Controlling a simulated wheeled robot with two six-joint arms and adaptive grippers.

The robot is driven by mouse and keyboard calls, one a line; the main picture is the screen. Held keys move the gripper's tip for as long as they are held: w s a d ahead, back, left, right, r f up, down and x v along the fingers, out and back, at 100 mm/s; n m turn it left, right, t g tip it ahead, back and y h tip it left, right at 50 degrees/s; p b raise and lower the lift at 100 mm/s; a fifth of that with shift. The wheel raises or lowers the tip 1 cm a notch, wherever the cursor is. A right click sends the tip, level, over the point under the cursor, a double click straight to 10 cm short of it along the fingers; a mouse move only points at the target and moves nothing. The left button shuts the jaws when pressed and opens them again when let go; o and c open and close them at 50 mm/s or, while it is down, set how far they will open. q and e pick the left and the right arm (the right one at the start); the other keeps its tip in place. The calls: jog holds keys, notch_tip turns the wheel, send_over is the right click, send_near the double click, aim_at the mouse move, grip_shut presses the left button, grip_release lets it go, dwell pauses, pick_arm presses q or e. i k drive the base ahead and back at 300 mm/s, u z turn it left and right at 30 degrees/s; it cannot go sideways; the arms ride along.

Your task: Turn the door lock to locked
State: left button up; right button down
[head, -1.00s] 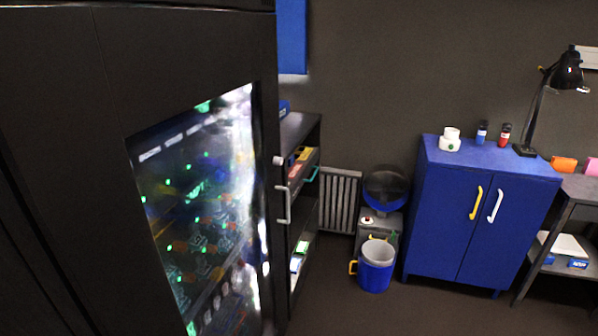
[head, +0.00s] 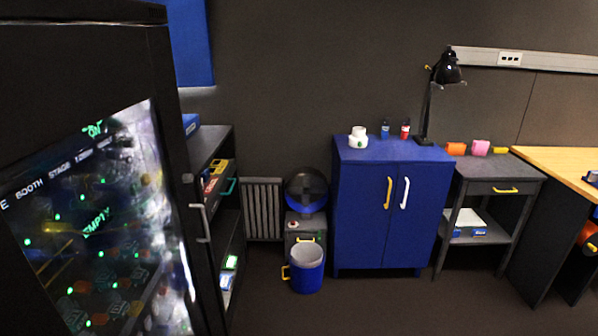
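No door lock can be made out in the head view. A tall black cabinet (head: 85,75) with a lit glass display panel (head: 100,230) fills the left side. The panel shows green dots and words such as "EMPTY". A pale handle (head: 203,222) stands on the cabinet's right edge. Neither of my grippers is in view.
A blue two-door cabinet (head: 360,225) stands against the back wall, with a black lamp (head: 446,72) on top. A blue bucket (head: 307,272) stands left of it. A dark shelf (head: 225,160) is behind the black cabinet. A wood-topped desk (head: 565,165) is at right. The floor in front is clear.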

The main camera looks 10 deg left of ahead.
aim_at(187, 178)
jog(key=z, duration=0.45)
jog(key=i, duration=3.1)
jog(key=u, duration=2.55)
